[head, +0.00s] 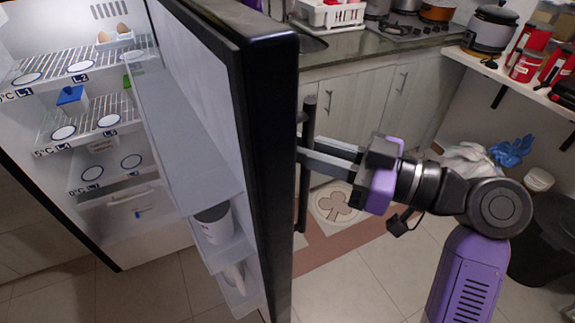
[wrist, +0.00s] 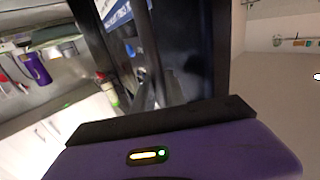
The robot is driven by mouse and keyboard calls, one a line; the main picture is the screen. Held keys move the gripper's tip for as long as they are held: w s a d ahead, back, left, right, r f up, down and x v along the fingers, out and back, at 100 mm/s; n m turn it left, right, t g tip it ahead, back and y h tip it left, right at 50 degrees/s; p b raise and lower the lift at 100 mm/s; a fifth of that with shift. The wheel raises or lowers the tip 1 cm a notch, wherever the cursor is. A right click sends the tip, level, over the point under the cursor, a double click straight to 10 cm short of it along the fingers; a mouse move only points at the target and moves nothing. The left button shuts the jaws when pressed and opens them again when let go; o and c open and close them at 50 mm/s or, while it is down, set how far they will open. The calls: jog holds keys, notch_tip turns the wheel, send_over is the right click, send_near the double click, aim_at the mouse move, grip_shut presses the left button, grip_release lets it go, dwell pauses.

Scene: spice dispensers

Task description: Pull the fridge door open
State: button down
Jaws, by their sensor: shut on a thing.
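The fridge door (head: 268,150) stands wide open and swung toward me, its dark edge upright in the middle of the head view. Its inner side has white shelves with a white container (head: 214,224) low down. The fridge interior (head: 85,110) shows at the left, with wire shelves. My gripper (head: 308,152) is shut on the dark vertical door handle (head: 309,112) on the door's outer side. In the wrist view, the dark door (wrist: 195,45) fills the middle, and my gripper's fingertips are hard to make out.
A counter (head: 380,48) with a dish rack (head: 328,14) and a stove (head: 412,30) runs along the back. A shelf with a rice cooker (head: 490,30) and red cans (head: 525,66) is at the right. A dark bin (head: 545,240) stands below it. The tiled floor by the door looks clear.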

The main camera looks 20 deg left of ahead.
jog(key=shift+w+d+f+g, duration=0.1)
jog(key=shift+w+d+g, duration=0.3)
jog(key=shift+w, duration=0.3)
jog(key=c, duration=1.4)
grip_release()
jog(key=shift+o, duration=0.2)
jog(key=d+b, duration=0.1)
jog(key=d, duration=0.6)
jog(key=shift+s+d, duration=0.2)
jog(key=shift+d, duration=0.2)
